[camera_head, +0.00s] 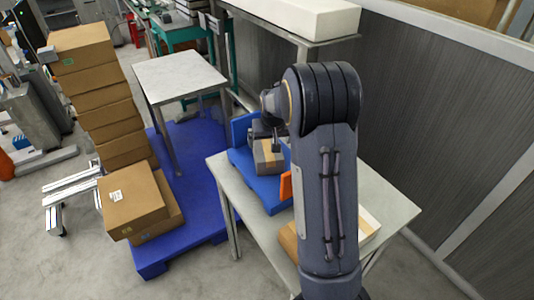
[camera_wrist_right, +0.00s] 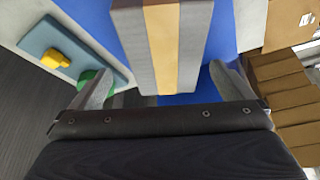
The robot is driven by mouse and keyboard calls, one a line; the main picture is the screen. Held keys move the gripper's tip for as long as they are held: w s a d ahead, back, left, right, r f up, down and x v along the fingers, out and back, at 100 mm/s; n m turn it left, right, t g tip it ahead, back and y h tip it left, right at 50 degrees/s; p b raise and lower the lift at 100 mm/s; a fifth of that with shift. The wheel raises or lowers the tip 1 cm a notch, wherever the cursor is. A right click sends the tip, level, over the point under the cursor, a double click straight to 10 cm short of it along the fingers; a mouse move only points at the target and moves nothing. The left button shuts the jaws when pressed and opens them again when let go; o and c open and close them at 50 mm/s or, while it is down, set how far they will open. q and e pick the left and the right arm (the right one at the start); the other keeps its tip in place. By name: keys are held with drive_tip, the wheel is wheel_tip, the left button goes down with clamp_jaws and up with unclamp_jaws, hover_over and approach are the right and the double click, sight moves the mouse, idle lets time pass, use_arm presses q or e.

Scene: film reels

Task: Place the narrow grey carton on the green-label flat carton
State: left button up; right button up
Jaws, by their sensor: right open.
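The narrow grey carton (camera_head: 268,157), with a tan tape stripe, stands in a blue tray on the table. In the right wrist view the grey carton (camera_wrist_right: 130,45) appears large between the fingers. My right gripper (camera_head: 264,137) is over it, partly hidden by my own arm. In the wrist view the right gripper (camera_wrist_right: 162,72) is open, one finger on each side of the carton, with gaps visible. A flat brown carton with a small green label (camera_head: 82,48) tops the stack at the left. My left gripper is not in view.
The blue tray (camera_head: 275,193) has an orange piece beside my arm. The grey table (camera_head: 235,185) holds other cartons partly hidden by my arm. An empty-topped side table (camera_head: 180,75) stands between.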

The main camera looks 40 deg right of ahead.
sight(267, 146)
drive_tip(key=x, duration=0.3)
drive_tip(key=p+x, duration=0.1)
drive_tip(key=x, duration=0.3)
drive_tip(key=shift+w+a, duration=0.2)
drive_tip(key=shift+w, duration=0.05)
drive_tip(key=shift+c, duration=0.3)
drive_tip(key=c, duration=1)
drive_tip(key=shift+c, duration=1)
drive_tip(key=shift+r, duration=0.1)
